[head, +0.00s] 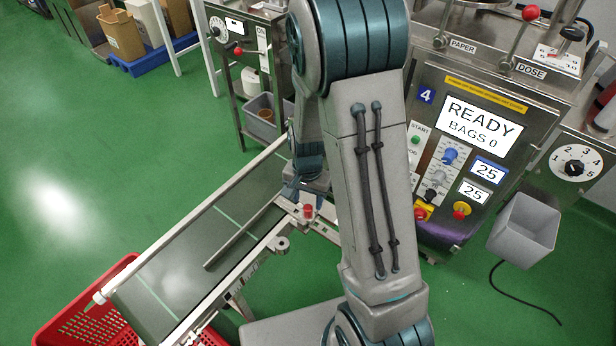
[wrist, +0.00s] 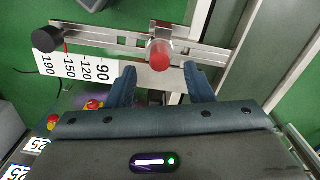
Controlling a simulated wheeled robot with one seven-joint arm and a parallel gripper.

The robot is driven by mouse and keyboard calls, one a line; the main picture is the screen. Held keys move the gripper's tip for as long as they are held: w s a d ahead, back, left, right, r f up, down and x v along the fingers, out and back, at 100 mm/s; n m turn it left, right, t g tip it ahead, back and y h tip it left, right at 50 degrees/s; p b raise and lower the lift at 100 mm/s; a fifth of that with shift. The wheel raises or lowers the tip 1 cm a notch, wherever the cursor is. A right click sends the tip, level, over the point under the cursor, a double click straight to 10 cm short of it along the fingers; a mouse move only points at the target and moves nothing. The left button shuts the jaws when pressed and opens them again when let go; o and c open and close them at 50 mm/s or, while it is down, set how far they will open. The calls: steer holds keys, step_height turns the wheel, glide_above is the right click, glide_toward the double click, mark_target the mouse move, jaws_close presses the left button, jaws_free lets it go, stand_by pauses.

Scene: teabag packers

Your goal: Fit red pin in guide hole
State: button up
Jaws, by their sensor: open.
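The red pin (wrist: 160,54) has a red cap and a pale metal collar. In the wrist view it stands on a metal guide bar (wrist: 118,38) with slots or holes along it, near the 90 end of the scale. My gripper (wrist: 160,73) is open, with one dark blue finger on each side of the pin's line and no visible contact. In the head view the red pin (head: 308,211) shows beside the conveyor, just below my gripper (head: 304,188), which my arm partly hides. Whether the pin is seated in a hole cannot be told.
A white scale plate (wrist: 88,66) marked 90 to 190 hangs along the bar, with a black knob (wrist: 46,39) at its far end. The conveyor (head: 165,265) carries a diagonal rail (head: 238,238). A red crate (head: 75,305) and the packing machine (head: 470,140) stand nearby.

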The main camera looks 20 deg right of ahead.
mark_target(308, 208)
step_height(308, 208, up, 9)
steer(key=shift+p, duration=0.35)
stand_by(0.4)
steer(key=s+r+n+t+p, duration=0.1)
steer(key=s+r+n+t, duration=0.1)
steer(key=s+r+n, duration=0.5)
steer(key=s+r, duration=0.6)
steer(key=r, duration=0.1)
steer(key=shift+s+r+n+t, duration=0.3)
steer(key=shift+s+t, duration=0.05)
steer(key=shift+t, duration=0.05)
